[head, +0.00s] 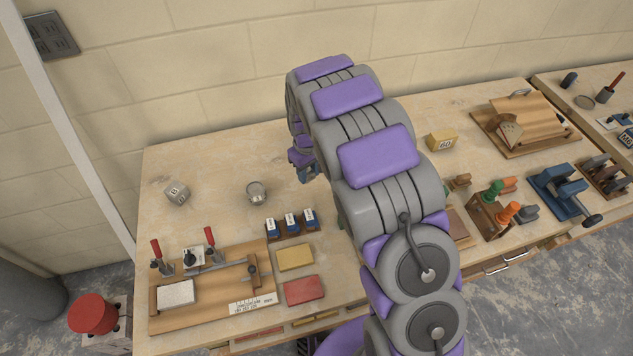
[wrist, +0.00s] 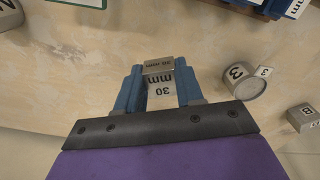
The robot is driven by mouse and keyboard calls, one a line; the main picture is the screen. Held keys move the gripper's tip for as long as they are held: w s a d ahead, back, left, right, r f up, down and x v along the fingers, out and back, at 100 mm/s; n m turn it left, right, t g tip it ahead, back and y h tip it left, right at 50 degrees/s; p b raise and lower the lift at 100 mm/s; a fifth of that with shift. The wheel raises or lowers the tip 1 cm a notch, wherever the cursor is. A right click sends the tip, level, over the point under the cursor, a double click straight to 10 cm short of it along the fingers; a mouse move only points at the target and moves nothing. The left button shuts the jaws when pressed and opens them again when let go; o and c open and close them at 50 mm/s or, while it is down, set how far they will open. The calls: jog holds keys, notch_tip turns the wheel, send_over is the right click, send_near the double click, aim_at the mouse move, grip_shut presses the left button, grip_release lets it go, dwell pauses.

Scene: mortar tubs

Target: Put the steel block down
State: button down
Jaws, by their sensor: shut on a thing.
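In the wrist view, the steel block (wrist: 160,93) is a small metal block marked "30 mm". It sits between the two blue fingers of my gripper (wrist: 159,88), which is shut on it. Pale wooden bench top shows around the block; I cannot tell whether the block touches it. In the head view, my gripper (head: 304,170) hangs over the bench, right of the metal cup, partly hidden behind my arm. The block cannot be made out there.
A round metal cup (head: 257,192) and a grey cube (head: 177,192) stand to the left. Several blue labelled blocks (head: 291,222) sit in a rack nearer the front. A yellow block (head: 442,140) lies right of my arm. Bench between cup and gripper is clear.

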aim_at(309, 192)
notch_tip(309, 192, down, 7)
jog(key=shift+r+b, duration=0.1)
jog(key=shift+b, duration=0.5)
jog(key=c, duration=0.7)
grip_release()
